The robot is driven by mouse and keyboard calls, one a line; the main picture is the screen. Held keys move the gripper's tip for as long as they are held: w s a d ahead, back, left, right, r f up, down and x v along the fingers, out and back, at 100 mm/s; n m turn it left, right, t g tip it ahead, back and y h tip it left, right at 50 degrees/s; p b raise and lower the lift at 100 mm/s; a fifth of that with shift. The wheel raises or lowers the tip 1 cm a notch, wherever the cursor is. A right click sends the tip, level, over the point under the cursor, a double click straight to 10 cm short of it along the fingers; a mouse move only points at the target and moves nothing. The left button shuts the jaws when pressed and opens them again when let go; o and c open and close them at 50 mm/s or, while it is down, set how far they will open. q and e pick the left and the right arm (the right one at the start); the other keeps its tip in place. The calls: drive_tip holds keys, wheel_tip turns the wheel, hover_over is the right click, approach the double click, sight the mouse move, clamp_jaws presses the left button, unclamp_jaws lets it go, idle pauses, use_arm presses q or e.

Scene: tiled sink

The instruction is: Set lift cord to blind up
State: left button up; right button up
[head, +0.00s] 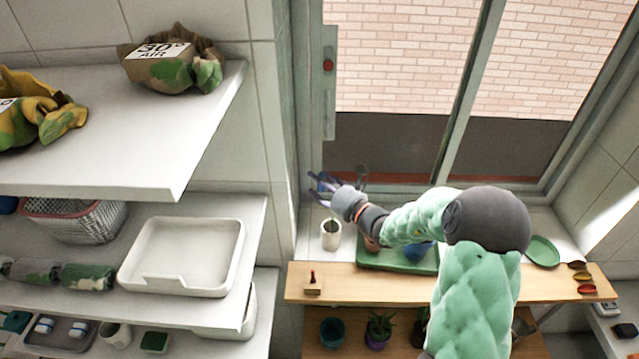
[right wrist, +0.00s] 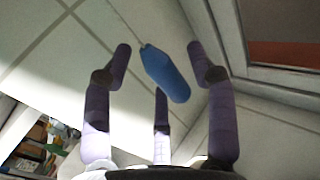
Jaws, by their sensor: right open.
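My right gripper (head: 335,187) reaches to the lower left corner of the window. It is open, with its purple fingers spread. In the right wrist view, a blue cord handle (right wrist: 166,73) hangs on a thin lift cord (right wrist: 127,24) and appears between the spread fingers (right wrist: 159,62). It seems apart from them, though its depth is hard to tell. In the head view the handle is small and mostly hidden by the fingers. No lowered blind is seen over the visible glass. My left gripper is not in view.
A window frame (head: 455,100) stands behind my arm. A white cup (head: 331,235) and a green tray (head: 375,262) are on the sill below, near a wooden shelf (head: 345,285). White shelves (head: 120,130) with bags and a white bin (head: 185,255) fill the left.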

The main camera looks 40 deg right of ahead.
drive_tip(key=s+d, duration=0.1)
drive_tip(key=s, duration=1)
drive_tip(key=shift+s, duration=0.3)
